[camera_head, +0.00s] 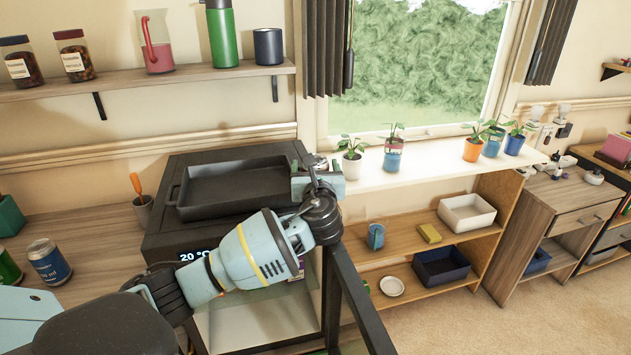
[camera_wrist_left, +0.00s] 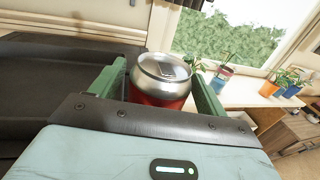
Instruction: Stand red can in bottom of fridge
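The red can (camera_wrist_left: 160,92) has a silver top and sits between the two green fingers of my left gripper (camera_wrist_left: 160,85) in the left wrist view. The fingers appear closed on its sides. In the head view my left gripper (camera_head: 318,178) is at the right edge of the fridge top, and only a bit of the can's silver top (camera_head: 317,161) shows. The small black fridge (camera_head: 165,238) has a temperature display on its front. Its dark-framed door (camera_head: 352,300) stands open to the right. My left forearm hides much of the pale interior (camera_head: 255,322). My right gripper is not in view.
A black tray (camera_head: 235,190) lies on the fridge top. A blue can (camera_head: 48,262) stands on the counter at left. Potted plants line the windowsill (camera_head: 430,165), with a wooden shelf (camera_head: 375,255) below. Open floor (camera_head: 470,325) lies at lower right.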

